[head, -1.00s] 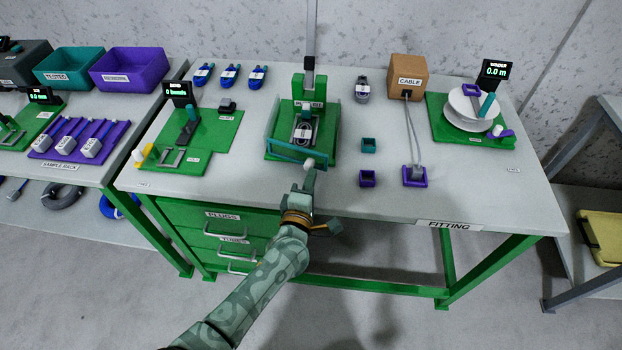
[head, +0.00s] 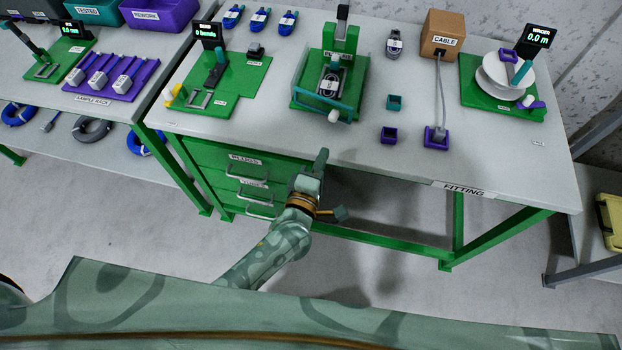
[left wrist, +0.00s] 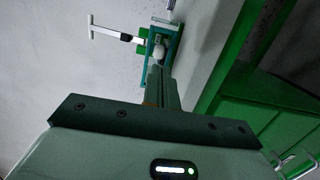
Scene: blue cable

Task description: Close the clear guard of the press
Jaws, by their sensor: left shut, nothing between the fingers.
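The press (head: 345,62) is a green stand with a green base on the fitting table, with an upright lever at its back. Its clear guard (head: 318,108), edged in teal, stands across the front of the base, with a white knob (head: 333,116) at its front right. A dark coiled cable (head: 329,82) with a white label lies on the base behind the guard. My left gripper (head: 321,160) is shut and empty, in front of the table edge and below the knob, apart from it. The left wrist view shows the knob (left wrist: 158,53) beyond the fingers. My right gripper is not seen.
A green fixture (head: 222,80) is left of the press. Teal (head: 394,102) and purple (head: 388,135) holders, a cable box (head: 441,36) and a winder (head: 503,75) are to the right. Drawers (head: 247,170) lie under the table's left side.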

